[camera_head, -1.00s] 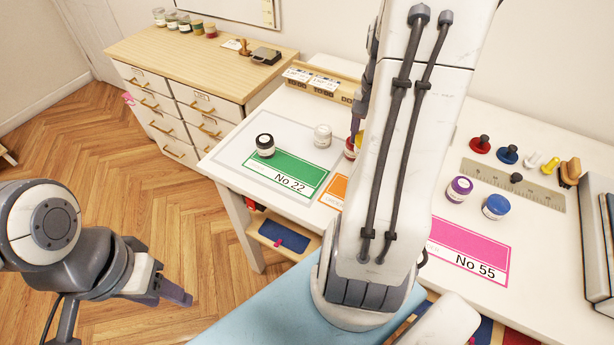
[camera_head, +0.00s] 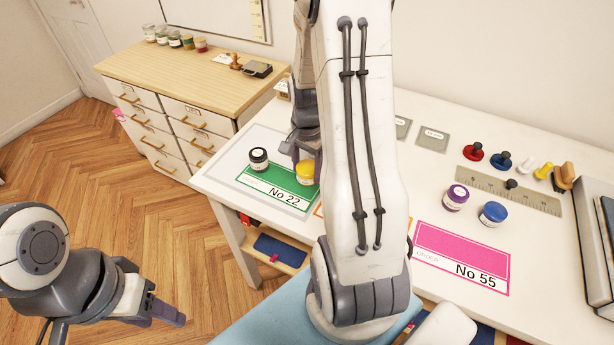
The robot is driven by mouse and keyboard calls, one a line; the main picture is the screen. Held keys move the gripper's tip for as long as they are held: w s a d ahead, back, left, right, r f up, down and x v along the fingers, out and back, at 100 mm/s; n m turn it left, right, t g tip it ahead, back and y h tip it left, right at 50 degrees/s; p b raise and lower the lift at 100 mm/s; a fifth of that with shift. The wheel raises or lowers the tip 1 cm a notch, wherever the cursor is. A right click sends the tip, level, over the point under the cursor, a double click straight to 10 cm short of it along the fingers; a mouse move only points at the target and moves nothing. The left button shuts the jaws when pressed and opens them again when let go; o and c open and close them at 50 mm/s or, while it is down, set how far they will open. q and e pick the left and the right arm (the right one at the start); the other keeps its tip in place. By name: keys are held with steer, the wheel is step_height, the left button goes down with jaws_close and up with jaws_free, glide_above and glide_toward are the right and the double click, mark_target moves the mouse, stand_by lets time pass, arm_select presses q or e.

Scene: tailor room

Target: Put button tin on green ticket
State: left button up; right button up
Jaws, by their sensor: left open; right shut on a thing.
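The green ticket No 22 (camera_head: 285,196) lies flat on the left part of the white table. A black-lidded tin (camera_head: 259,161) stands at its upper left edge. My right gripper (camera_head: 304,157) is shut on a yellow-lidded tin (camera_head: 306,173), at the right end of the green ticket. I cannot tell whether this tin touches the ticket or is just above it. My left gripper (camera_head: 167,313) is open and empty, over the floor at lower left. The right arm hides most of the orange ticket (camera_head: 318,209).
The pink ticket No 55 (camera_head: 462,255) lies on the right. A purple-lidded tin (camera_head: 455,198) and a blue-lidded tin (camera_head: 493,214) stand above it. A ruler (camera_head: 530,198) and several stamps lie behind. A drawer cabinet (camera_head: 190,80) stands left.

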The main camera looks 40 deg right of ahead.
mark_target(307, 179)
steer(key=shift+f, duration=1.95)
steer(key=shift+f, duration=0.2)
steer(key=o, duration=1.5)
steer(key=shift+c, duration=0.2)
steer(key=shift+r, duration=0.15)
